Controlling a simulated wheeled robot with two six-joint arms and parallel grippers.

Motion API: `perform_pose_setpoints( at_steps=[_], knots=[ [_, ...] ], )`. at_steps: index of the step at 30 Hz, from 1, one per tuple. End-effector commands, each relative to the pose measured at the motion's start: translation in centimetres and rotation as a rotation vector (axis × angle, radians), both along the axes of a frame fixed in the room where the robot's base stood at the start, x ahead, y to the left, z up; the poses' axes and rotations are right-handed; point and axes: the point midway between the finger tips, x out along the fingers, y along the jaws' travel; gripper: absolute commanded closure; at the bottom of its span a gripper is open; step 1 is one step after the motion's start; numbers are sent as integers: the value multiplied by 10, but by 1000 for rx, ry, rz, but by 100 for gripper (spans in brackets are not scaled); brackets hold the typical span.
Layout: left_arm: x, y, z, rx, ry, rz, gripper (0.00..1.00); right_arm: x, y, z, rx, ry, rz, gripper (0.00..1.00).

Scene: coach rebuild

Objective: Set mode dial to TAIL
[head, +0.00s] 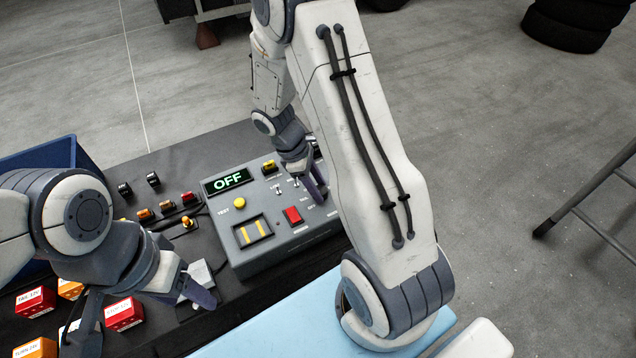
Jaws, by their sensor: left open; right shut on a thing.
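A grey control box (262,262) stands on the dark bench. Its display (228,181) reads OFF in green letters. My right gripper (317,188) reaches down to the right part of the box's top panel. It is shut on what appears to be the mode dial. The fingers and my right arm hide the dial, so its pointer cannot be seen. Small labels beside it are too small to read surely. My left gripper (145,305) is open and empty at the lower left, over the bench, left of the box.
The box also carries a yellow button (239,202), a red switch (292,215) and small toggles. Red and orange labelled blocks (125,314) lie at the lower left. A blue bin (45,158) stands behind my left arm. A light blue surface (285,325) lies in front.

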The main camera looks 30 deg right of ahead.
Motion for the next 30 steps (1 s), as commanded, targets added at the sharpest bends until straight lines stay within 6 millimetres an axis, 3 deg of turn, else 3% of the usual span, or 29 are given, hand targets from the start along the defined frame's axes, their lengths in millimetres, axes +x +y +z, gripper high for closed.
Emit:
perform_pose_setpoints(
  at_steps=[15,30],
  knots=[
    [0,0,19,0,0,1,39,2,-3,2,0,-1,-436,100],
    [0,0,23,0,0,1,39,3,-4,1,-1,-2,-617,100]
  ],
)
